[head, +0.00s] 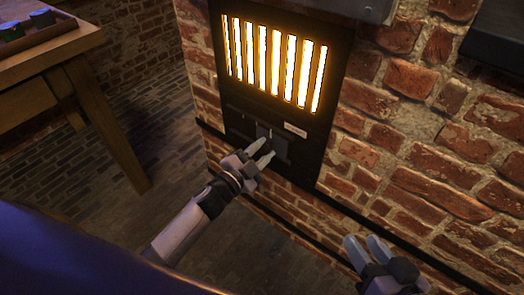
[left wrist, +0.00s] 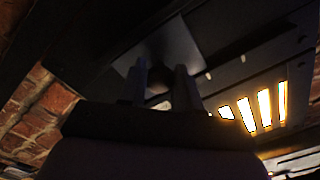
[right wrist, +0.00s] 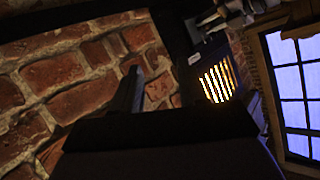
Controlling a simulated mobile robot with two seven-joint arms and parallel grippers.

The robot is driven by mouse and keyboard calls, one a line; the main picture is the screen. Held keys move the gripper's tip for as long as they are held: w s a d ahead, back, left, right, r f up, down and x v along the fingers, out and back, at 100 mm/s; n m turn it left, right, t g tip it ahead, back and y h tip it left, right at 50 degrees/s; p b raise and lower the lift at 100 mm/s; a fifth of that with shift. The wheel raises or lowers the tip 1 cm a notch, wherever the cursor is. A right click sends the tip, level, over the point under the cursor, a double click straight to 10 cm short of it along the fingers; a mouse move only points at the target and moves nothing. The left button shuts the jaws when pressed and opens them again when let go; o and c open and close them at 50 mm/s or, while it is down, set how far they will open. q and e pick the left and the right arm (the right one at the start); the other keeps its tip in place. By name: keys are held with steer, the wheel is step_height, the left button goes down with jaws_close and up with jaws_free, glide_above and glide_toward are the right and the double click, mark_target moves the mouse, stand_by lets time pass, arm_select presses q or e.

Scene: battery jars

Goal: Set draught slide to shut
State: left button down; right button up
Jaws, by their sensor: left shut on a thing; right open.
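The draught slide (head: 281,147) is a dark grey plate on the black furnace front, below the glowing grate. It also shows in the left wrist view (left wrist: 187,45), with a dark round knob (left wrist: 159,76) on it. My left gripper (head: 263,152) is at the slide, its two fingers either side of the knob and shut on it. The fingers hide part of the knob in the head view. Small pale marks and a white label (head: 295,130) sit just above the slide; the label's text is too small to read. My right gripper (head: 366,250) is open and empty, low beside the brick wall.
The glowing barred grate (head: 275,62) is just above the slide. Brick wall (head: 420,165) surrounds the furnace front, with a dark ledge (head: 350,215) running low along it. A wooden table (head: 50,58) with small items stands at upper left. The brick floor (head: 165,130) between is clear.

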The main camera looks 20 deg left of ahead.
mark_target(263, 153)
arm_select(q)
steer(key=shift+s+d+f, duration=0.15)
steer(key=shift+d, duration=0.1)
steer(key=c, duration=0.8)
jaws_free()
arm_select(e)
steer(key=shift+r, duration=0.1)
arm_select(q)
steer(key=shift+s+a, duration=0.25)
steer(key=shift+s, duration=0.15)
steer(key=p+v, duration=0.1)
steer(key=v, duration=0.3)
steer(key=shift+s+p, duration=0.3)
steer(key=shift+p, duration=0.1)
steer(key=shift+v, duration=0.8)
arm_select(e)
steer(key=shift+s+d+h, duration=0.25)
steer(key=shift+d+h, duration=0.25)
steer(key=shift+d, duration=0.2)
arm_select(q)
steer(key=shift+a, duration=0.1)
arm_select(e)
steer(key=shift+r, duration=0.15)
